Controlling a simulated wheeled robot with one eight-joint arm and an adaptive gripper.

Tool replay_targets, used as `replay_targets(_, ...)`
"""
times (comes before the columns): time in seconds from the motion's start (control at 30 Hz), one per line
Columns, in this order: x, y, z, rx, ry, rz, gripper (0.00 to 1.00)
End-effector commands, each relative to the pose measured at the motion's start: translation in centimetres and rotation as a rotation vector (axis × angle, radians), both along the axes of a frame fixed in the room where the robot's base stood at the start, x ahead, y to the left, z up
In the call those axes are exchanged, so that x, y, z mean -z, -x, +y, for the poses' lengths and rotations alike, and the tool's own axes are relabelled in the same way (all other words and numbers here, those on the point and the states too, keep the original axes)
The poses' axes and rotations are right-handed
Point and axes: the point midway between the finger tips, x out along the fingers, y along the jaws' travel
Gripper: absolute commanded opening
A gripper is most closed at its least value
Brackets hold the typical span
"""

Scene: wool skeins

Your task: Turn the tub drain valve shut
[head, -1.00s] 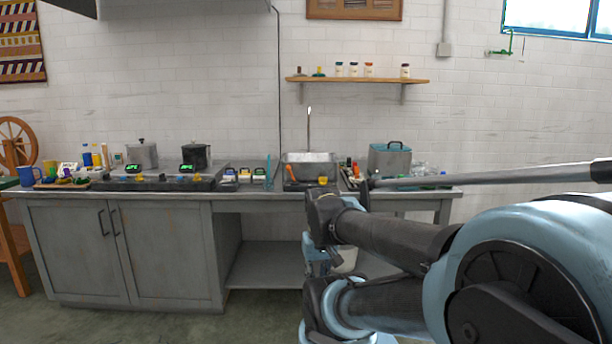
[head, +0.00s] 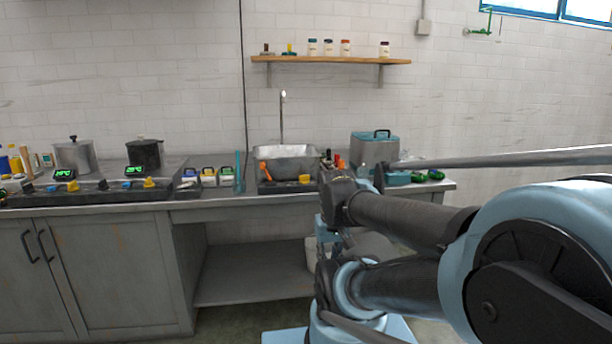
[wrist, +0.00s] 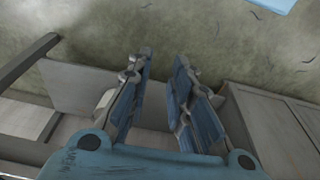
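The metal tub (head: 286,162) is set in the counter near the middle of the head view, under a thin upright spout (head: 282,118). On the dark strip at its front are an orange handle (head: 265,171) at the left and a yellow handle (head: 305,178) at the right. I cannot tell which of these is the drain valve or how it is turned. My gripper (wrist: 164,58) is open in the wrist view, its blue fingers apart with nothing between them. It points down towards the floor, away from the handles.
The grey counter (head: 110,205) holds two pots (head: 75,156) (head: 146,153) at the left and several small coloured-lid boxes. A grey lidded box (head: 375,150) and green items stand right of the tub. A shelf with jars (head: 330,61) hangs above. Below is an open lower shelf (head: 240,275).

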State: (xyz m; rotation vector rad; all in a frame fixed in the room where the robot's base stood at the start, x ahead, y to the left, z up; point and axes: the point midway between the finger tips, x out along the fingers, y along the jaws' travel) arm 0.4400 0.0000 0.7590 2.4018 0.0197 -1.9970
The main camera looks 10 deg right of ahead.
Motion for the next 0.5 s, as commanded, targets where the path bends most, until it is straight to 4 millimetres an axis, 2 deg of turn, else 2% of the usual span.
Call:
replay_targets(0.13, -0.2, 0.2, 0.0, 0.002, 0.0, -0.003, 0.2)
replay_targets(0.17, -0.6, 0.6, 0.0, 0.005, -0.001, -0.009, 0.2)
replay_targets(0.27, -1.7, 0.1, 0.0, 0.033, -0.006, -0.008, 0.2)
replay_targets(0.37, -3.8, -1.5, 0.0, 0.095, -0.018, 0.001, 0.2)
replay_targets(0.5, -8.0, -4.7, 0.0, 0.231, -0.042, 0.018, 0.2)
